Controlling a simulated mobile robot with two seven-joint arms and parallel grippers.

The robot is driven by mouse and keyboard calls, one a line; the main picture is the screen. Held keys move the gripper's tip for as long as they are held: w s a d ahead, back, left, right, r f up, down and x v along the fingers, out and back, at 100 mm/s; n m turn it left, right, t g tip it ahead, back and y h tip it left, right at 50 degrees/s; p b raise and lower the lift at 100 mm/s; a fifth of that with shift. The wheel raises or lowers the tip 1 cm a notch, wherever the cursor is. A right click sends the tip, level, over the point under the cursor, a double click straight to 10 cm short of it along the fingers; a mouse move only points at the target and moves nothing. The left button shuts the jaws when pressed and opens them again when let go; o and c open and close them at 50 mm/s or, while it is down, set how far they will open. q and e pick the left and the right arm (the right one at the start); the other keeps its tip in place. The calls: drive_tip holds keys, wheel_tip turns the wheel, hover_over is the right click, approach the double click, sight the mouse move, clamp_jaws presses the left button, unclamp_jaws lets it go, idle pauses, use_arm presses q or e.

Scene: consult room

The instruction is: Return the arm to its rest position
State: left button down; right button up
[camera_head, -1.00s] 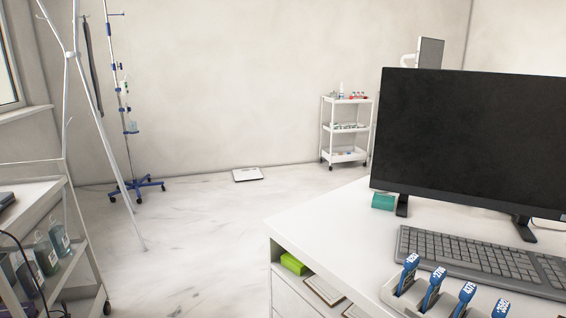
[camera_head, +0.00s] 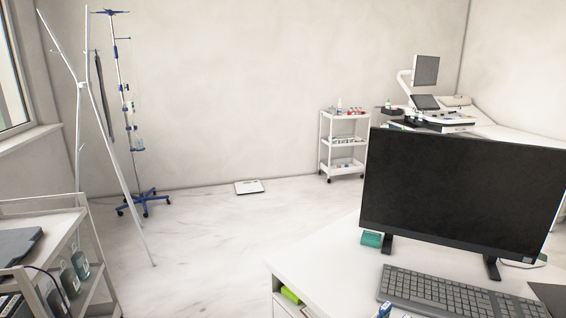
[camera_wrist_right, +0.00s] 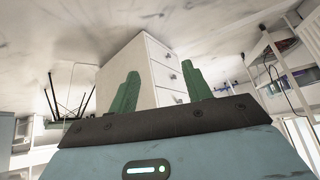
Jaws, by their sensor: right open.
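My right gripper (camera_wrist_right: 160,88) shows in the right wrist view. Its two green fingers are spread apart with nothing between them, so it is open and empty. A white drawer unit (camera_wrist_right: 132,62) stands beyond the fingers in that view. No part of either arm shows in the head view, and my left gripper is not in view.
In the head view, a white desk (camera_head: 320,258) with a monitor (camera_head: 462,192) and keyboard (camera_head: 450,290) fills the lower right. A shelf cart (camera_head: 50,212) stands at the left. A coat stand (camera_head: 110,150) and an IV pole (camera_head: 132,130) stand behind it.

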use_arm(q)
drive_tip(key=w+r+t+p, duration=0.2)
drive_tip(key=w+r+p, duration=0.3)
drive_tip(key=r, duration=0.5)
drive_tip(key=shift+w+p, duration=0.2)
drive_tip(key=shift+p, duration=0.65)
use_arm(e)
drive_tip(key=w+r+t, duration=0.2)
drive_tip(key=w+r, duration=0.3)
drive_tip(key=r, duration=0.5)
drive_tip(key=shift+w, duration=0.35)
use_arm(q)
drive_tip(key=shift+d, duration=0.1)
use_arm(e)
drive_tip(key=shift+a+r, duration=0.1)
